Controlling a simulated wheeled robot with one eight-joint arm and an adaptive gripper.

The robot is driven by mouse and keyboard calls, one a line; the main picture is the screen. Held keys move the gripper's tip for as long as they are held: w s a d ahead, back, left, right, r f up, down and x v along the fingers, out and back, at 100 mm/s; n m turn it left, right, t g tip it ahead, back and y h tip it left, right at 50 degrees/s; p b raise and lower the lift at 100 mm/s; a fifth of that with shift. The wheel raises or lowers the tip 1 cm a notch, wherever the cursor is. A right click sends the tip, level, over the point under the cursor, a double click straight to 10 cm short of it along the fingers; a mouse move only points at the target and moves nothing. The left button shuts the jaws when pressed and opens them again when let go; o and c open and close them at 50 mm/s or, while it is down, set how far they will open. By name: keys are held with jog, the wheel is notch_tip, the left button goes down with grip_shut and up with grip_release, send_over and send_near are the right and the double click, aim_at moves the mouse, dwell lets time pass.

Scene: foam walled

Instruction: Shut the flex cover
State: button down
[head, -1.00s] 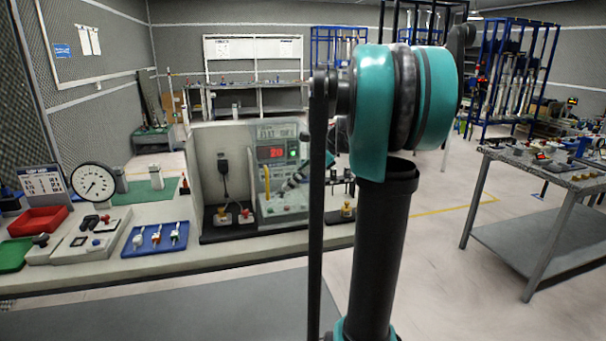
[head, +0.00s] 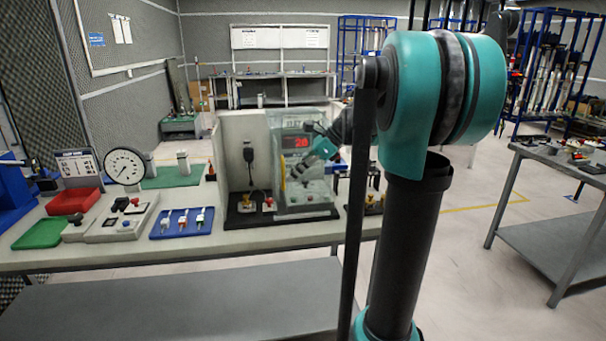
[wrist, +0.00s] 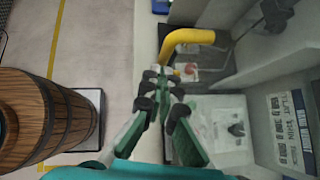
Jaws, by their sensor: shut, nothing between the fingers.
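The flex cover (head: 277,128) is a clear panel at the front of the test station on the bench, over the red-lit display. It has a yellow bar handle (head: 283,176) on its left side. In the wrist view the yellow handle (wrist: 188,36) curves just past my fingertips. My gripper (wrist: 166,76) is shut and empty, fingers together, close to the handle; I cannot tell whether it touches. In the head view my gripper (head: 298,170) is small and partly lost against the cover. How far the cover stands open I cannot tell.
The bench holds a dial gauge (head: 125,166), a red bin (head: 75,202), a green tray (head: 40,233) and a blue tray (head: 181,222). A wooden barrel (wrist: 45,115) stands left in the wrist view. A metal table (head: 570,163) stands at the right, with open floor before it.

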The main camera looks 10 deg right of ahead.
jog(key=a, duration=1.6)
jog(key=shift+a, duration=0.15)
jog(key=s+d+r, duration=0.2)
jog(key=d+r, duration=0.5)
jog(key=d, duration=0.4)
jog(key=s+d+f+n+h, duration=0.3)
jog(key=s+f+n, duration=0.3)
jog(key=f, duration=0.4)
jog(key=s+d+f+n+t+h, duration=0.1)
jog(key=s+d+f+n+h, duration=0.2)
jog(key=s+d+f+n, duration=0.3)
jog(key=s+d+f+n+t+h, duration=0.1)
jog(key=s+d+f+n, duration=0.4)
jog(key=f, duration=1)
jog(key=s+n+h, duration=0.1)
jog(key=s+n, duration=0.2)
jog(key=s, duration=0.1)
jog(key=shift+s+h, duration=0.4)
